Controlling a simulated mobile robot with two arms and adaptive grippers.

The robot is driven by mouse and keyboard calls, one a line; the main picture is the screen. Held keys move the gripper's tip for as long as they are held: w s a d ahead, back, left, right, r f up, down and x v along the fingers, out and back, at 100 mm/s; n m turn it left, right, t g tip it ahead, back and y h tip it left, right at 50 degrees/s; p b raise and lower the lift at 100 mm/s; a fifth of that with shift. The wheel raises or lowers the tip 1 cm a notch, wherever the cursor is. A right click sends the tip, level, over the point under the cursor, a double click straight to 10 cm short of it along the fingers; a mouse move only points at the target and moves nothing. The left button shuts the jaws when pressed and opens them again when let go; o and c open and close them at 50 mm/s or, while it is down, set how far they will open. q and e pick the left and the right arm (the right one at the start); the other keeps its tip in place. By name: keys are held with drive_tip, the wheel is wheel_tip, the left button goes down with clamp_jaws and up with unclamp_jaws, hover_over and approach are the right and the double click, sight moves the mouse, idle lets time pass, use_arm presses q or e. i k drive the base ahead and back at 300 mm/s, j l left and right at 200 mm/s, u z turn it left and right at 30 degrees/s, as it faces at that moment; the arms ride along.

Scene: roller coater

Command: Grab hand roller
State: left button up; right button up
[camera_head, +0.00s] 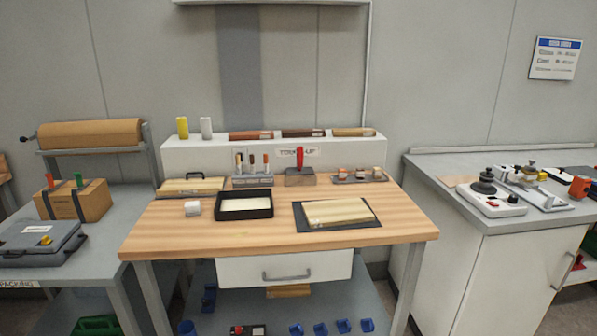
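A red upright handle (300,157) stands in a grey holder (300,177) at the back of the wooden workbench (165,232), in front of a "TOUCH-UP" sign; it may be the hand roller, but its roller part cannot be made out. A black tray (244,215) with a pale inside sits on the bench, left of the middle. A light wooden panel (338,211) lies on a dark mat (368,224) to its right. Neither of my grippers shows.
A rack of small tools (252,180) stands left of the red handle, and small jars (358,174) stand right. The bench's front strip is clear. Side tables (65,280) and (520,215) flank it.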

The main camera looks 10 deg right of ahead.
sight(300, 170)
drive_tip(key=i+j+z, duration=0.1)
drive_tip(key=i+z, duration=0.25)
drive_tip(key=i, duration=0.55)
